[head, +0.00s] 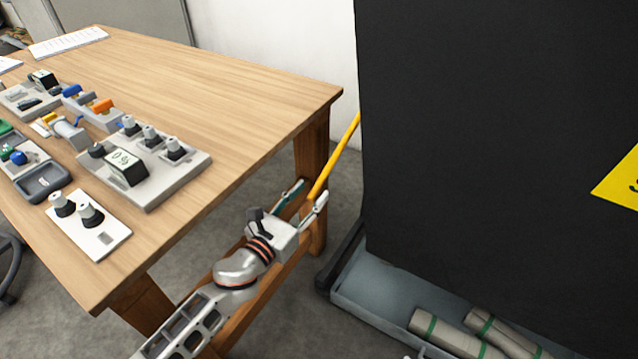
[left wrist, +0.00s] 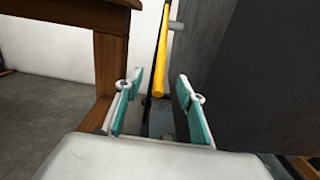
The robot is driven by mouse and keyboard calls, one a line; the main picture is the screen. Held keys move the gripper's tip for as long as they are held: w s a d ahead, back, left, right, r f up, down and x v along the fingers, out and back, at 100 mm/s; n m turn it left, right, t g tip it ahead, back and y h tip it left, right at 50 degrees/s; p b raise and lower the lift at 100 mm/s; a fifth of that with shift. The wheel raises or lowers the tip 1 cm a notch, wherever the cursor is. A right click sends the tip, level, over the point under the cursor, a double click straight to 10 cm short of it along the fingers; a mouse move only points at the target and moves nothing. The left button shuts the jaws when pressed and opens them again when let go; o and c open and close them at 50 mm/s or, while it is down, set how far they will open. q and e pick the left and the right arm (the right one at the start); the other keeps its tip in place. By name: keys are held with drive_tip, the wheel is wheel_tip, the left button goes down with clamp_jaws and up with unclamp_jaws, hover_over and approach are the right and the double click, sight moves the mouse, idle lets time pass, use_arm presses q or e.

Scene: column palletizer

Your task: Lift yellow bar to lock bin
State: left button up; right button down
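The yellow bar (head: 336,158) slants beside the left edge of a large black panel (head: 480,130), in the gap between it and the wooden table. It also shows in the left wrist view (left wrist: 161,60), running up from between the fingertips. My left gripper (head: 303,193) is open, with its teal-padded fingers (left wrist: 158,92) on either side of the bar's lower end. Visible space remains between the pads and the bar. I cannot tell how deep the bar's end sits between the fingers.
The wooden table (head: 225,75) stands left of my left arm, its leg (head: 312,165) close to the gripper. It bears panels with knobs and switches (head: 145,165). A grey base tray (head: 385,305) with green-banded rolls (head: 450,335) lies below the black panel.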

sight(319, 184)
use_arm(q)
drive_tip(key=b+x, duration=0.1)
drive_tip(key=x, duration=0.3)
drive_tip(key=shift+f, duration=0.15)
drive_tip(key=shift+w+d, duration=0.25)
drive_tip(key=shift+w, duration=0.2)
drive_tip(key=c, duration=1.1)
